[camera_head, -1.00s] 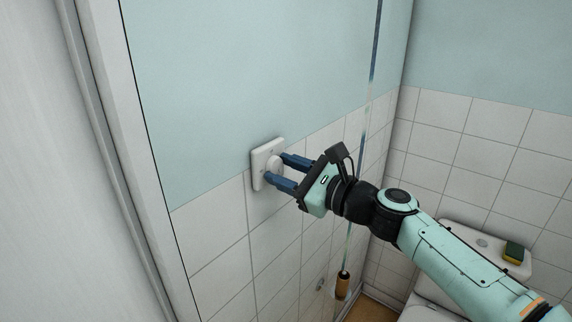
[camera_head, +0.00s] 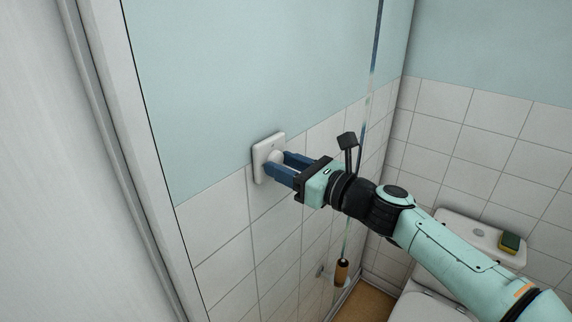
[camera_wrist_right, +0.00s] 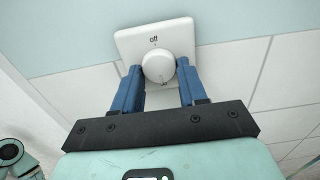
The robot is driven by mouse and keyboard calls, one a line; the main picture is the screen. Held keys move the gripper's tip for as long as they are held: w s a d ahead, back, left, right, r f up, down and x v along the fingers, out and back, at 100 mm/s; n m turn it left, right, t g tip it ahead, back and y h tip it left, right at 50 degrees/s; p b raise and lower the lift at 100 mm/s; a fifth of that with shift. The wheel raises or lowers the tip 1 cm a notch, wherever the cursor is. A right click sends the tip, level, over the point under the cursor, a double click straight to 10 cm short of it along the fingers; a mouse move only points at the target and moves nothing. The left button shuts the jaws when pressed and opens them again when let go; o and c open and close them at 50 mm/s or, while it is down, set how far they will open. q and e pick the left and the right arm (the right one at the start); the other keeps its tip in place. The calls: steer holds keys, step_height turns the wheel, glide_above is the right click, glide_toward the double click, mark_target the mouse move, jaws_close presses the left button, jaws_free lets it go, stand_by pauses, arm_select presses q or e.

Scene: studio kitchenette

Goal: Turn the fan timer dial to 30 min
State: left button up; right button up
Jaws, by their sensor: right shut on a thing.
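The fan timer is a white square plate (camera_head: 261,165) on the wall at the left, where the tiles meet the blue paint. Its round white dial (camera_head: 276,157) is partly hidden by the fingers. The dial (camera_wrist_right: 158,66) shows well in the wrist view, with a small dark mark low on its face. The plate (camera_wrist_right: 128,45) reads "off" above the dial; other labels are hidden or too small to read. My right gripper (camera_head: 279,163) is shut on the dial, with one blue finger on each side. My left gripper is not in view.
A cord with a wooden handle (camera_head: 341,272) hangs right of the wall plate, behind my right wrist. A toilet cistern (camera_head: 454,226) with a sponge (camera_head: 509,243) on it stands at the right. A white door frame (camera_head: 120,130) runs along the left.

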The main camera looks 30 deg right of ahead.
steer(key=o, duration=1)
steer(key=shift+o, duration=0.2)
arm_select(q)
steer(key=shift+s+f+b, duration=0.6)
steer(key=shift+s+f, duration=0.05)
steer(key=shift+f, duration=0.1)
arm_select(e)
steer(key=v, duration=1.3)
steer(key=shift+s, duration=0.2)
steer(key=shift+d+f, duration=0.1)
